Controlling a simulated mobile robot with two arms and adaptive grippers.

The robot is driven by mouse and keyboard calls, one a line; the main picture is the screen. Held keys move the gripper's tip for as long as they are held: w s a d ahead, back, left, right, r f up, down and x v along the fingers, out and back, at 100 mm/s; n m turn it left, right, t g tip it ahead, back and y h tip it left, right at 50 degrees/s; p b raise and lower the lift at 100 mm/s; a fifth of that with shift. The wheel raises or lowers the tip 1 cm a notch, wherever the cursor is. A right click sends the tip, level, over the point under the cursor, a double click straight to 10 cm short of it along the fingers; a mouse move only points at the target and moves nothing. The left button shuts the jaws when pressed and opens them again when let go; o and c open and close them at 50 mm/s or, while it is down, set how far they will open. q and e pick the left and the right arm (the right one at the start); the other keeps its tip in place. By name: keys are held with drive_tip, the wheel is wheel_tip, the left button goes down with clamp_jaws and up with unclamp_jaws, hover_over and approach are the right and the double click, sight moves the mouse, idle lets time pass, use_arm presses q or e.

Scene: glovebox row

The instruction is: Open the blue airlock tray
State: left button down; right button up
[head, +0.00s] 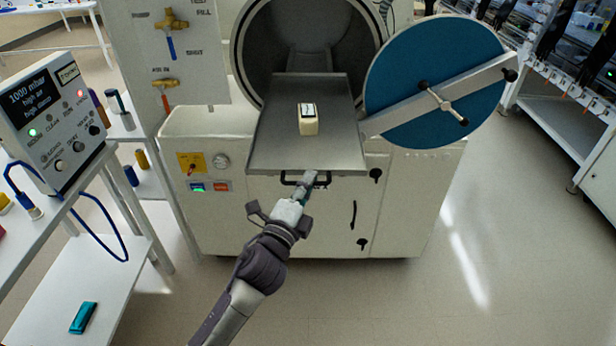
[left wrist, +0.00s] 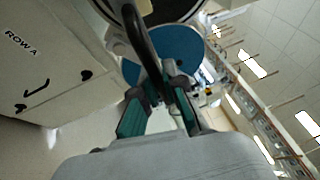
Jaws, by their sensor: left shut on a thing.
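The airlock tray (head: 270,143) is a grey metal tray, slid partway out of the round airlock chamber (head: 300,45). The blue round airlock door (head: 410,75) is swung open to the right. A small cream container (head: 308,122) with a dark-marked label stands on the tray. The tray's black handle (head: 288,179) is at its front edge. My left gripper (head: 308,181) is shut on this handle at its right part. In the left wrist view the dark handle (left wrist: 140,40) runs down between the fingers (left wrist: 160,105). My right gripper is not in view.
A control box (head: 50,120) with a lit display stands on a white shelf at the left. A teal object (head: 83,317) lies on the lower shelf. Valves (head: 170,22) are on a white panel. The floor (head: 480,290) at the right front is clear.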

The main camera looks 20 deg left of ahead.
use_arm(q)
drive_tip(key=shift+f, duration=0.2)
drive_tip(key=c, duration=1.2)
unclamp_jaws()
drive_tip(key=shift+s+r, duration=0.15)
drive_tip(key=shift+s, duration=0.05)
drive_tip(key=v, duration=1.2)
